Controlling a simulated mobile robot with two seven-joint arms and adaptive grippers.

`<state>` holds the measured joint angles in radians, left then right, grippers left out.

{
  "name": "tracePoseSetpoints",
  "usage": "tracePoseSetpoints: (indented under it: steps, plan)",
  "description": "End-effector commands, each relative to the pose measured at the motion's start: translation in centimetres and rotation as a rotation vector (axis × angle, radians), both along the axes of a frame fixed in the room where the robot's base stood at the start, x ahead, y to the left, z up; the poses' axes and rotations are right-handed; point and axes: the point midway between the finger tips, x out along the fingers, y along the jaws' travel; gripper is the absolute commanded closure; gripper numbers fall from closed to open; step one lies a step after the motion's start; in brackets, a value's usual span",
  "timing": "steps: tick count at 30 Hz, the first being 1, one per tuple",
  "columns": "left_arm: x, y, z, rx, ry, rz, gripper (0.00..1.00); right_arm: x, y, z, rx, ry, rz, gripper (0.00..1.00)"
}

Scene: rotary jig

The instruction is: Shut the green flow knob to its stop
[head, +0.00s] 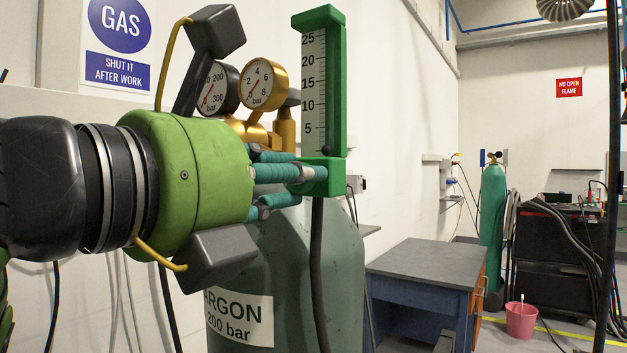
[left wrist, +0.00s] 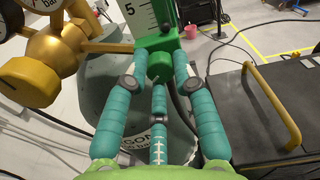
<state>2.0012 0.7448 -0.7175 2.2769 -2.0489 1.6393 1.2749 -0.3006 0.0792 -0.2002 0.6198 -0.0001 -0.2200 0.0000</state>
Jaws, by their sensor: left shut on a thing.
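The green flow knob (left wrist: 160,72) sits on the green flowmeter block (left wrist: 158,44) in the left wrist view. My left gripper (left wrist: 160,76) has its teal fingers closed around the knob, one on each side and one below. In the head view my left gripper (head: 303,174) reaches from the left to the foot of the green flowmeter (head: 337,90), and the fingers mostly hide the knob there. A small dark ball shows near the bottom of the scale, below the 5 mark. My right gripper is in neither view.
Brass gauges (head: 262,84) stand just behind my left gripper. The argon cylinder (head: 343,260) is below, with a black hose (head: 318,260) hanging from the flowmeter. A grey-topped cabinet (head: 425,262) stands right of the cylinder. A yellow handle (left wrist: 277,115) is at right in the wrist view.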

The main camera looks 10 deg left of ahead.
Motion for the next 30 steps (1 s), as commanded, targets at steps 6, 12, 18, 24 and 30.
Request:
tracePoseSetpoints:
  steps: [6, 12, 18, 24, 30]
  plan:
    - [-0.1, 0.2, 0.3, 0.1, -0.054, 0.003, 1.0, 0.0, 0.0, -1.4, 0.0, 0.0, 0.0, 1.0]
    - [-0.2, 0.1, 0.3, 0.269, -0.118, 0.002, 1.0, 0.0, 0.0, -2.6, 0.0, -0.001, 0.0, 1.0]
    - [-0.2, 0.1, 0.4, 0.448, -0.183, 0.003, 1.0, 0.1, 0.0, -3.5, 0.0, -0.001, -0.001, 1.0]
    - [-0.2, 0.0, 0.5, 0.627, -0.249, 0.003, 1.0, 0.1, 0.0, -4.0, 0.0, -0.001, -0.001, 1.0]
    - [-0.2, 0.0, 0.6, 0.806, -0.313, 0.004, 1.0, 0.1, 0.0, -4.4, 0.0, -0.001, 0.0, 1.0]
